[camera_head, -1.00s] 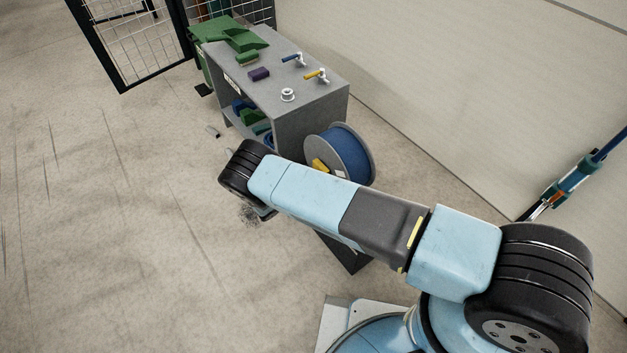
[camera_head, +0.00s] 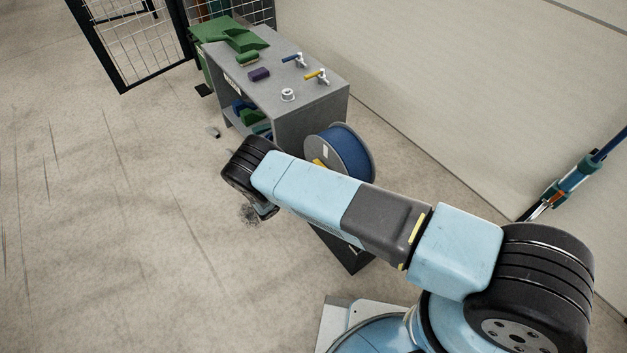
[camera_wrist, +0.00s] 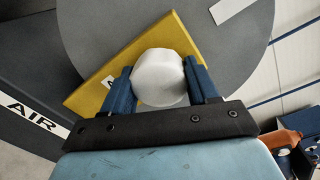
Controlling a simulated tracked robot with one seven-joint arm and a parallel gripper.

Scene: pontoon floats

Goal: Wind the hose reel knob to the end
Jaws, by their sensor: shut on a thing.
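The hose reel (camera_head: 346,152), a grey-flanged drum with blue hose, stands in front of the grey bench, partly hidden by my arm. In the wrist view its grey flange (camera_wrist: 240,60) fills the upper part, with a yellow plate (camera_wrist: 98,88) on it. The white rounded knob (camera_wrist: 158,78) stands out in front of the yellow plate. My gripper (camera_wrist: 162,88) is shut on the knob, with one blue finger on each side of it. In the head view my arm hides the knob and the fingers.
A grey bench (camera_head: 318,108) holds two tap-like valves (camera_head: 317,76), a white ring-shaped part (camera_head: 288,95) and green and purple blocks. A pale wall runs along the right. The floor at left is clear.

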